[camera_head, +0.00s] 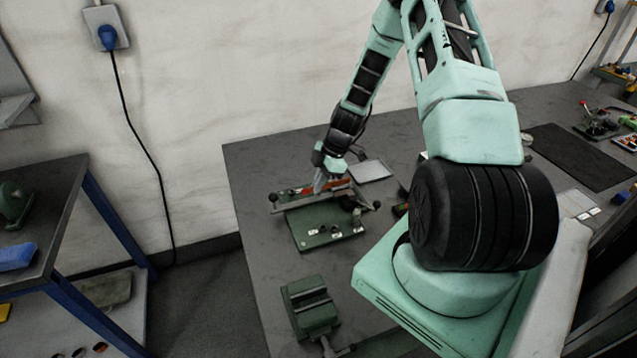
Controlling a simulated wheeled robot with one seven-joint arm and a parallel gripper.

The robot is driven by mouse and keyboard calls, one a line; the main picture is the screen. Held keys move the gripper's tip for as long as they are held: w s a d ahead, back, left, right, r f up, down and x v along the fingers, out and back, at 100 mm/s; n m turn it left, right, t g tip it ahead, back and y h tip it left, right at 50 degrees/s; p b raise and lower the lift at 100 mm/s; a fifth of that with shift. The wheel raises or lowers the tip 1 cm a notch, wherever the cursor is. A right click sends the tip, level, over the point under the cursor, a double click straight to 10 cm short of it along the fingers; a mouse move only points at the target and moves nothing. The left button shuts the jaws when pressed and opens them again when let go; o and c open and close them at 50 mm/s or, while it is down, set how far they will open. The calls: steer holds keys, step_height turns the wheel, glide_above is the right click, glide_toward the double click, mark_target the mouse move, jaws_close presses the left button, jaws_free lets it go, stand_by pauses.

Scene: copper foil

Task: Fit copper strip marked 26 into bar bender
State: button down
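The bar bender (325,222) is a green plate with a metal bar and black-knobbed handles, lying on the grey bench left of my arm. My gripper (321,187) is over its back edge, pointing down at the bar. A reddish-copper piece (338,184) shows right beside the fingertips, along the bender's back edge. I cannot read any number on it or tell whether it is a strip or part of the bender. The fingers are too small to tell whether they are open, shut or holding something.
A green vise (311,307) stands at the bench's front left. A pale flat tray (370,170) lies behind the bender. A dark mat (580,156) and several tools are at the right. A blue-legged side table (60,215) stands left, across a floor gap.

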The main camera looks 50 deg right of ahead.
steer(key=shift+f+b, duration=0.55)
steer(key=shift+f, duration=0.05)
steer(key=shift+s+d+b, duration=0.1)
steer(key=shift+d+b, duration=0.3)
steer(key=shift+b, duration=0.05)
stand_by(1.4)
steer(key=shift+d+r, duration=0.1)
steer(key=shift+r, duration=0.25)
steer(key=shift+a, duration=0.65)
stand_by(0.8)
steer(key=shift+d, duration=0.15)
steer(key=shift+r, duration=0.6)
stand_by(1.2)
stand_by(0.5)
steer(key=c, duration=2)
jaws_free()
steer(key=shift+r, duration=0.15)
